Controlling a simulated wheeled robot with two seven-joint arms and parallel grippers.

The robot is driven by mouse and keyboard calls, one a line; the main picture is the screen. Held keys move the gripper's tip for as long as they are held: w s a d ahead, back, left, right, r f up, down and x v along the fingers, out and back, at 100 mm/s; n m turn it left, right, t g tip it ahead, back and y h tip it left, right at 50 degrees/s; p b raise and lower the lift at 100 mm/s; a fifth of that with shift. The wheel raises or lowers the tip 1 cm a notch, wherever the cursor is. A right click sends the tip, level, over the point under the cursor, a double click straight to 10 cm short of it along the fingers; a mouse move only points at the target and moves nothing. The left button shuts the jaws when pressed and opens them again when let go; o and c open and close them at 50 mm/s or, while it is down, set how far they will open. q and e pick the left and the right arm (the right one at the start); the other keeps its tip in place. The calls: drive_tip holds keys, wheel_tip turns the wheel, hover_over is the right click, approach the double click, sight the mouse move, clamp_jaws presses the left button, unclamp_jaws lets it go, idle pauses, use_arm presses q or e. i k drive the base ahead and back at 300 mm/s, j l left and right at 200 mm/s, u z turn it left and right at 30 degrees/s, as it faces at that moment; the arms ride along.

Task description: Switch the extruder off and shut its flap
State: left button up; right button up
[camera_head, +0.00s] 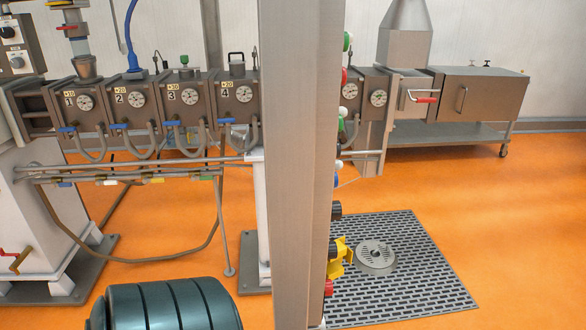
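The extruder (140,108) runs across the upper view as a row of grey barrel blocks numbered 1 to 4, with round gauges. It continues right of a tall grey metal post (298,160), which hides its middle. At its right end is a box-like part with a red-handled lever (425,99); I cannot tell whether this is the flap. Buttons and knobs stick out from the post's right side, seen edge-on: a red one (328,288) low down, just below a yellow part (341,258). Their faces are hidden. Neither gripper is in view.
A grey floor grate (410,280) with a round drain (376,257) lies right of the post. A closed metal cabinet (482,95) stands at the back right. Orange floor (510,210) is clear at the right.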

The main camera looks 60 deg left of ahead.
sight(328, 284)
drive_tip(key=i+u, duration=0.15)
drive_tip(key=u, duration=0.25)
drive_tip(key=i+l+u, duration=0.15)
drive_tip(key=u, duration=0.25)
drive_tip(key=i+l+u, duration=0.1)
drive_tip(key=u, duration=0.3)
drive_tip(key=i+l+u, duration=0.1)
drive_tip(key=u, duration=0.3)
drive_tip(key=i+l+u, duration=0.15)
drive_tip(key=u, duration=0.2)
drive_tip(key=i+l+u, duration=0.1)
drive_tip(key=l+u, duration=0.65)
drive_tip(key=i+j, duration=0.05)
